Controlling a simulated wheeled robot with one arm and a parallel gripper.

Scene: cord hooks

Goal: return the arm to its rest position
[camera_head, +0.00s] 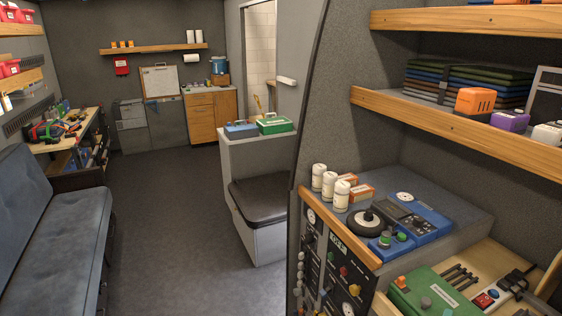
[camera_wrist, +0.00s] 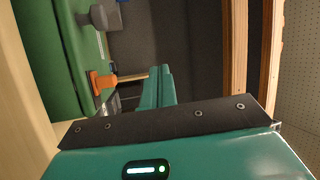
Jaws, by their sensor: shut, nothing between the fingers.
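My gripper (camera_wrist: 160,72) shows in the wrist view as two teal fingers close together, rising from the teal housing with a dark strip and a lit indicator. It is shut and empty. The arm and gripper do not show in the head view. In the wrist view, a green surface (camera_wrist: 42,45) lies to the left of the fingers, with a grey knob (camera_wrist: 98,17) near its edge. An orange part (camera_wrist: 101,82) with a tan rod is just left of the fingers; whether it touches them I cannot tell.
In the head view, wooden shelves (camera_head: 452,130) overhang at right above a bench with a blue device (camera_head: 425,213) and a green device (camera_head: 436,297). White bottles (camera_head: 341,196) stand near the bench edge. A bench seat (camera_head: 50,230) is at left. The grey floor (camera_head: 170,220) between is clear.

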